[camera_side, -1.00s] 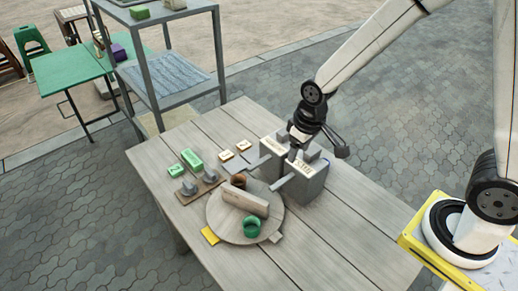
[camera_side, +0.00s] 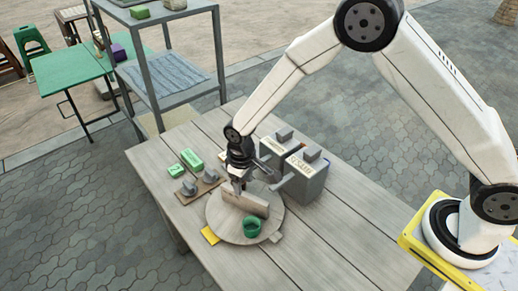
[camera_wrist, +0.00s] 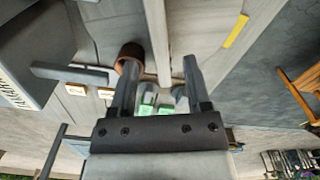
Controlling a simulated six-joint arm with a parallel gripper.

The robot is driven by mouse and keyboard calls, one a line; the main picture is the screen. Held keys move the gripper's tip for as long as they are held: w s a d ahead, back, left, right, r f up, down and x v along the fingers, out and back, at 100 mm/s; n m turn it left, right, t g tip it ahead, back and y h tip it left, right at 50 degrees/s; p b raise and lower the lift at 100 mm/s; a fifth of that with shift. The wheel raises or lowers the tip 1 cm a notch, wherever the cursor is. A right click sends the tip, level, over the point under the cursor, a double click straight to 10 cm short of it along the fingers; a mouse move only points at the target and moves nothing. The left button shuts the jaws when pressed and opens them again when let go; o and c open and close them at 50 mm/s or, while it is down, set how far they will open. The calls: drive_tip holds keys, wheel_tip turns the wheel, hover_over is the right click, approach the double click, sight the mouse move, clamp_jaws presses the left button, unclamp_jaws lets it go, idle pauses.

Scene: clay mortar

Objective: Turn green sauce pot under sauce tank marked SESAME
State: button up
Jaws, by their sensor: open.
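The green sauce pot (camera_side: 252,226) stands on the front part of a round wooden turntable (camera_side: 224,224). A light upright divider (camera_side: 252,204) crosses the turntable; it also shows in the wrist view (camera_wrist: 155,35). The grey tank marked SESAME (camera_side: 307,187) stands behind and right of the turntable. My gripper (camera_side: 238,188) is low at the divider's left end. In the wrist view my open gripper (camera_wrist: 160,62) has the divider between its fingers; contact cannot be told. A brown pot (camera_wrist: 130,55) is beside the left finger. The green pot is not seen in the wrist view.
A second grey tank (camera_side: 277,153) stands left of the SESAME tank. Green blocks (camera_side: 191,160) and a board with grey knobs (camera_side: 190,187) lie left of the turntable. A yellow tab (camera_side: 210,235) sits at its front left edge. The table's right front is clear.

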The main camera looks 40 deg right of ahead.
sight(244, 194)
drive_tip(key=shift+f, duration=0.15)
drive_tip(key=shift+f, duration=3.75)
clamp_jaws()
